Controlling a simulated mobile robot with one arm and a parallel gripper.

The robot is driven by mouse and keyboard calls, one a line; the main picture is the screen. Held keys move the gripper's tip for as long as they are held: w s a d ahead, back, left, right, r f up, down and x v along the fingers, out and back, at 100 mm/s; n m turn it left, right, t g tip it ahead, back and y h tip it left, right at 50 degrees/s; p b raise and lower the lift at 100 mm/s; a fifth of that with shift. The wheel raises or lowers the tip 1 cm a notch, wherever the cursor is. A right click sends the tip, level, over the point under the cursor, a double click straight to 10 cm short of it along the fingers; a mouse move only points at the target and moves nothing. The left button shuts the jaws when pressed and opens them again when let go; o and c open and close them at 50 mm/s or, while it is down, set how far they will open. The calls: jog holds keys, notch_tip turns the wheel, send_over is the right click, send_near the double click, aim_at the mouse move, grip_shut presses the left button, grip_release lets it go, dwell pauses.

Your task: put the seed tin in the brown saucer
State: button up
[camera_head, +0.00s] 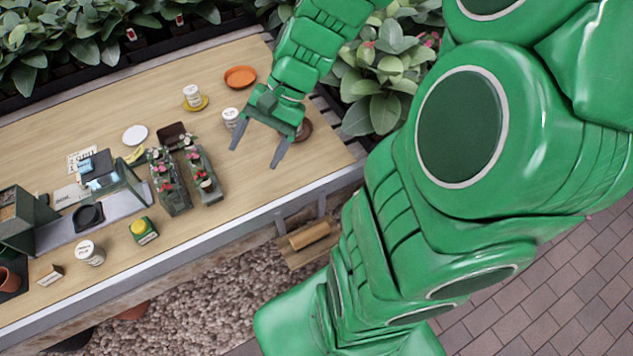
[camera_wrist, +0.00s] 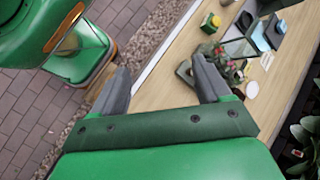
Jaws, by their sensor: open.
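Three white lidded tins with dark lettering stand on the table in the head view. One tin (camera_head: 231,117) is just left of my gripper, one (camera_head: 192,95) stands on a yellow saucer, and one (camera_head: 89,253) is at the front left. I cannot read which is the seed tin. A dark brown saucer (camera_head: 305,131) lies near the table's right end, partly hidden behind my gripper (camera_head: 256,152). My gripper is open and empty above the table, fingers pointing down toward the front edge. The wrist view shows its two fingers (camera_wrist: 161,72) apart with nothing between them.
Two flower planters (camera_head: 170,185) (camera_head: 206,178) stand left of my gripper. An orange saucer (camera_head: 240,77), white saucer (camera_head: 135,135), green-yellow box (camera_head: 143,230) and glass-fronted case (camera_head: 108,178) are on the table. Bare tabletop (camera_head: 280,180) lies at the right. Leafy plants (camera_head: 385,75) border the back.

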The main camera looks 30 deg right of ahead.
jog(key=s+d+r+n+h, duration=0.2)
jog(key=s+n+h, duration=0.1)
jog(key=s, duration=0.5)
jog(key=s+d+r+n+h, duration=0.1)
jog(key=s+r+n+h, duration=0.2)
jog(key=s, duration=0.5)
jog(key=shift+d+r+n+h, duration=0.3)
jog(key=shift+d+n+h, duration=0.05)
jog(key=shift+n+h, duration=0.35)
